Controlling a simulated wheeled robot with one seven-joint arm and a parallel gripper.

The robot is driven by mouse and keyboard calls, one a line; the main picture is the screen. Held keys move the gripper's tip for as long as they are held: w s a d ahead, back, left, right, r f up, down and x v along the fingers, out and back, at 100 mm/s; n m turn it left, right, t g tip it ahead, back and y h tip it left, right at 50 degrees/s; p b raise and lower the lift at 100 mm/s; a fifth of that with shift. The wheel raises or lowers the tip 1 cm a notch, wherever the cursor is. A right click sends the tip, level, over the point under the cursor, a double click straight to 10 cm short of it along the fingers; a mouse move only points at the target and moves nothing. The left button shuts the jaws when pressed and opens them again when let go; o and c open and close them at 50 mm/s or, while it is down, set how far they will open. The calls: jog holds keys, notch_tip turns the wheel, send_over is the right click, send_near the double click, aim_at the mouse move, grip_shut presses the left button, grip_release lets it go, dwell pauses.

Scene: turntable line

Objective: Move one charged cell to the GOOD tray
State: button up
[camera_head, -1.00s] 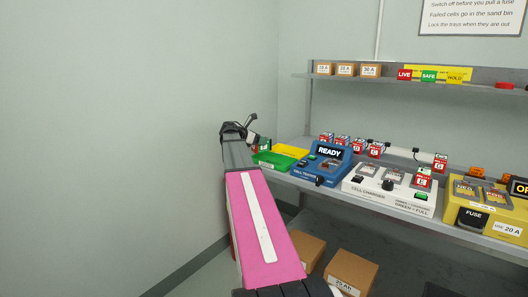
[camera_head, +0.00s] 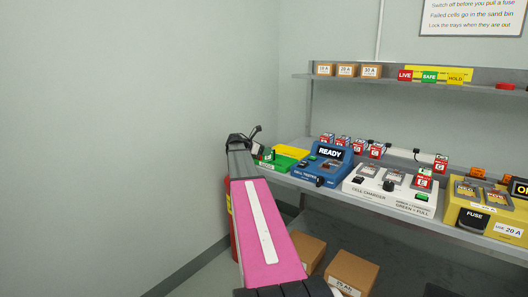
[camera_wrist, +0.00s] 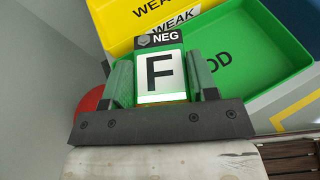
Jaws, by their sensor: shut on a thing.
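My gripper (camera_wrist: 157,88) is shut on a green cell (camera_wrist: 160,72) marked "F", with a dark "NEG" end, in the wrist view. In the head view my gripper (camera_head: 258,146) is at the left end of the bench, mostly hidden by my arm. The green GOOD tray (camera_wrist: 262,38) lies beyond and right of the cell in the wrist view, its lettering partly covered. In the head view the green tray (camera_head: 281,161) shows just right of my gripper. I cannot tell whether the cell touches the tray.
The yellow WEAK tray (camera_head: 291,151) lies behind the green one. The blue cell tester (camera_head: 321,172) reads READY, with a white charger (camera_head: 390,193) further right. Several red cells stand behind them. A red cylinder (camera_head: 234,230) stands below the bench's left end.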

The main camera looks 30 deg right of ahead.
jog(key=o, duration=1.3)
jog(key=shift+f, duration=0.1)
jog(key=v, duration=1.2)
jog(key=s+a+f+m+y, duration=0.1)
jog(key=s+a+f+m, duration=0.15)
jog(key=f, duration=0.25)
jog(key=s+a+f+m+t+y, duration=0.1)
jog(key=s+a+f+y, duration=0.1)
jog(key=a+f, duration=0.25)
jog(key=s+a+f+m+y, duration=0.1)
jog(key=s+a+f, duration=0.15)
jog(key=f, duration=0.25)
jog(key=s+a+f+m+g+y, duration=0.1)
jog(key=s+a+f+m+y, duration=0.8)
jog(key=s+a+f, duration=1)
jog(key=s+a+m, duration=0.1)
jog(key=a+m, duration=0.2)
jog(key=m, duration=0.1)
jog(key=shift+a, duration=0.3)
jog(key=shift+f+m, duration=0.15)
jog(key=shift+m, duration=0.1)
